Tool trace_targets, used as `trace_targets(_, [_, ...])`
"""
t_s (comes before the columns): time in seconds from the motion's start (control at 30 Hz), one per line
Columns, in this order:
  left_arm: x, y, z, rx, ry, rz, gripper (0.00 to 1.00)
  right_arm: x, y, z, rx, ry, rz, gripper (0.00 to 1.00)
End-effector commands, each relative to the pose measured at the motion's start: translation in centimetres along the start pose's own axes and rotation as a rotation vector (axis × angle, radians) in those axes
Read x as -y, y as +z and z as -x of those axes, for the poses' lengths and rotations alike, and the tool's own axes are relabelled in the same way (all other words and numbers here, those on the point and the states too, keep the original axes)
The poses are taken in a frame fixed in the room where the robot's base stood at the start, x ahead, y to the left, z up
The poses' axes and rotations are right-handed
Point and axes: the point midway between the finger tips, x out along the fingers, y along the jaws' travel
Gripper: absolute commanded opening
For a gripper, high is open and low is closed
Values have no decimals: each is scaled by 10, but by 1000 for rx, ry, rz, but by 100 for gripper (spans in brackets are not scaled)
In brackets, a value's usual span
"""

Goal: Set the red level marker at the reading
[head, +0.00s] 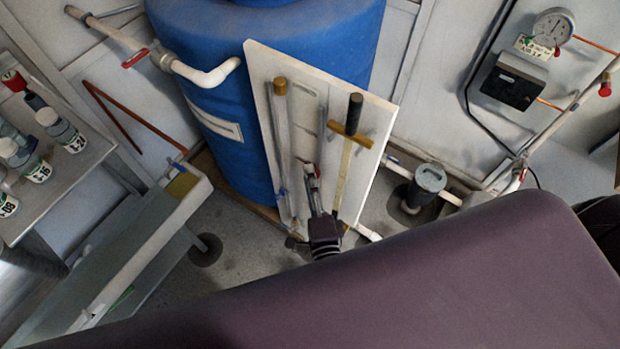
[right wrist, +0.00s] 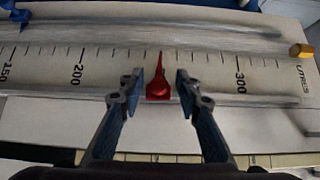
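The red level marker (right wrist: 157,88) is a pointed red slider on the scale strip (right wrist: 110,60) in the right wrist view. Its tip points roughly midway between the 200 and 300 marks. My right gripper (right wrist: 159,78) is open, with one finger on each side of the marker and a gap on both sides. In the head view my right gripper (head: 314,178) is at the lower part of the white gauge board (head: 375,100), which leans before the blue tank (head: 235,150). A clear tube (right wrist: 180,28) runs along the scale. My left gripper is out of view.
A stick with a black handle and wooden crosspiece (head: 350,132) is on the board's right side. A grey pump-like fitting (head: 430,178) stands to the right. A shelf with bottles (head: 60,130) is at left. A round dial gauge (head: 553,27) is on the back wall.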

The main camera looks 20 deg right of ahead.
Motion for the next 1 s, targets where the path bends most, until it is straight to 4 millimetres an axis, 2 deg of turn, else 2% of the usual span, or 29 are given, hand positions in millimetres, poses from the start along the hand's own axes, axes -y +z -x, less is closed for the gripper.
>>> trace_targets(0.17, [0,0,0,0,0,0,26,-1,0,15,1,2,1,31])
trace_targets(0.6, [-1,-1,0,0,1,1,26,-1,0,102,1,3,0,31])
trace_targets(0.8, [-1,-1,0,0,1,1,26,0,0,119,1,0,0,31])
trace_targets(1.0, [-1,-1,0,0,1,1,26,0,0,121,0,0,0,31])
